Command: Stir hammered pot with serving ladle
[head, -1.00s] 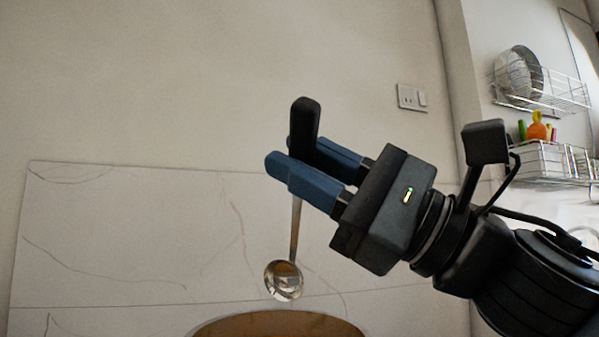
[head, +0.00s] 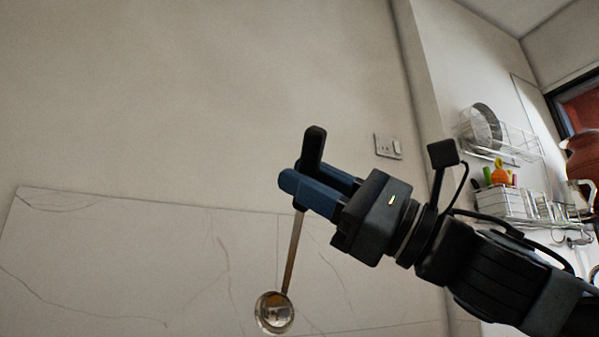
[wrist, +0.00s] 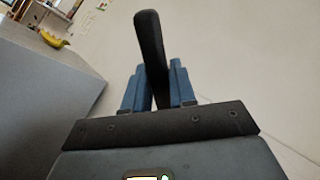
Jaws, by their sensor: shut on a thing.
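My gripper (head: 311,188) is shut on the black handle of the serving ladle (head: 294,252), with its blue fingers on either side. The ladle hangs down, slightly tilted, with its shiny metal bowl (head: 274,312) at the bottom near the lower picture edge. In the wrist view the ladle's black handle (wrist: 151,50) stands up between the blue fingers (wrist: 157,90). The ladle's bowl is not seen in the wrist view. The hammered pot is not clearly seen in any view now.
A marble-like panel (head: 120,260) covers the lower wall behind the ladle. A wire rack with dishes (head: 483,128) and a basket shelf (head: 505,200) are on the right. In the wrist view a grey surface (wrist: 45,85) is at left, with a yellow banana-like thing (wrist: 53,40) beyond it.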

